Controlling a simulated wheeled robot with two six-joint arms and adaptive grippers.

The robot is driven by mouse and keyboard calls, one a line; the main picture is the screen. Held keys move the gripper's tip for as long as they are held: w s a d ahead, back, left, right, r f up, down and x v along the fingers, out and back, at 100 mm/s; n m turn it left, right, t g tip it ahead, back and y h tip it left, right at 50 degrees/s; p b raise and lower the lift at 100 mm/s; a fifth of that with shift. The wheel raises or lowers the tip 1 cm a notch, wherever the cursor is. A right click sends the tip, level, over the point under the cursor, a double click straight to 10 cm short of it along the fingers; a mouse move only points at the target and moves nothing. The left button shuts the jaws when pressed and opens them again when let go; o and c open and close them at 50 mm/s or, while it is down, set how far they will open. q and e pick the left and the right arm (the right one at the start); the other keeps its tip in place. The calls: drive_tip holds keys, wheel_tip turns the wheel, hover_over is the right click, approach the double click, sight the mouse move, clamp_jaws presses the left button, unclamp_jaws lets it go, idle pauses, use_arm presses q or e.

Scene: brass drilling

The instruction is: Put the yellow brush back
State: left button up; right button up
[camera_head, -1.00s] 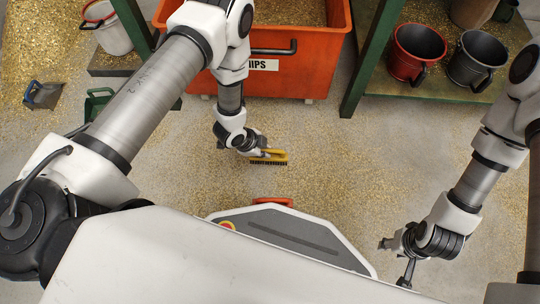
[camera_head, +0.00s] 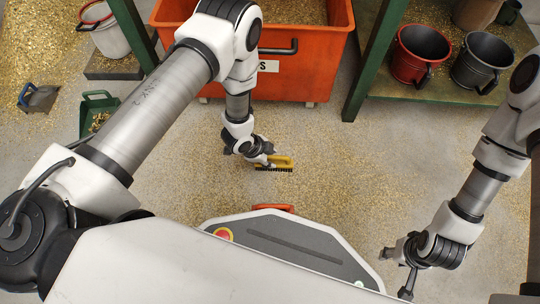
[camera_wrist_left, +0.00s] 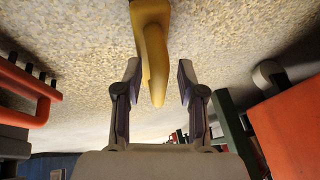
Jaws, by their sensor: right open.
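The yellow brush (camera_head: 284,161), with dark bristles facing down, is low over or on the chip-strewn floor in front of the orange bin; I cannot tell whether it touches the floor. My left gripper (camera_head: 264,159) is at the left end of its handle. In the left wrist view the yellow handle (camera_wrist_left: 152,60) reaches down between the fingers of my left gripper (camera_wrist_left: 158,88), with a visible gap on each side. My left gripper is open around it. My right gripper (camera_head: 396,268) is open and empty at the lower right.
The orange bin (camera_head: 310,85) stands just behind the brush. A green shelf (camera_head: 362,85) holds a red bucket (camera_head: 410,65) and a dark bucket (camera_head: 470,72). A white bucket (camera_head: 110,40), green scoop (camera_head: 92,105) and blue dustpan (camera_head: 38,98) are at left. The floor right of the brush is clear.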

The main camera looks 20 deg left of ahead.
use_arm(q)
drive_tip(key=shift+r, duration=0.1)
drive_tip(key=shift+r+p, duration=0.3)
drive_tip(key=shift+r, duration=0.05)
drive_tip(key=p+v, duration=0.6)
drive_tip(key=v, duration=0.5)
drive_tip(key=shift+r, duration=0.2)
